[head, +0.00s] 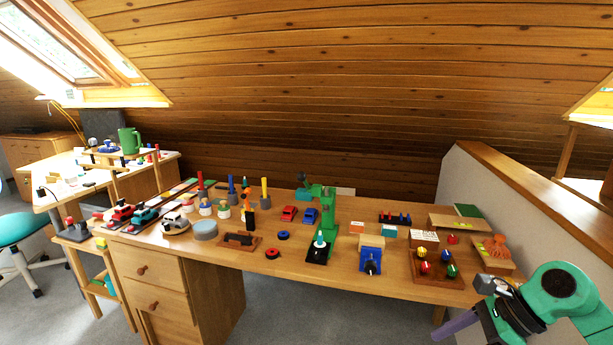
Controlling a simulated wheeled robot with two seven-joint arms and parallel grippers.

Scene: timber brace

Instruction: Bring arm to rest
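My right arm, green and grey, comes in at the lower right, beyond the right front corner of the wooden table (390,283). Its end (487,284) shows silver and dark parts, and I cannot make out two separate fingertips. A purple piece (456,324) sticks out to the left below it; I cannot tell whether it belongs to the arm. The arm appears apart from the objects on the table. My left arm and gripper are not in view.
A green stand on a black base (317,251), a blue block device (370,262) and a brown tray with coloured knobs (428,279) stand on the table. Toy boats (145,216) are at the left. A low white wall (497,200) with a wooden cap borders the right.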

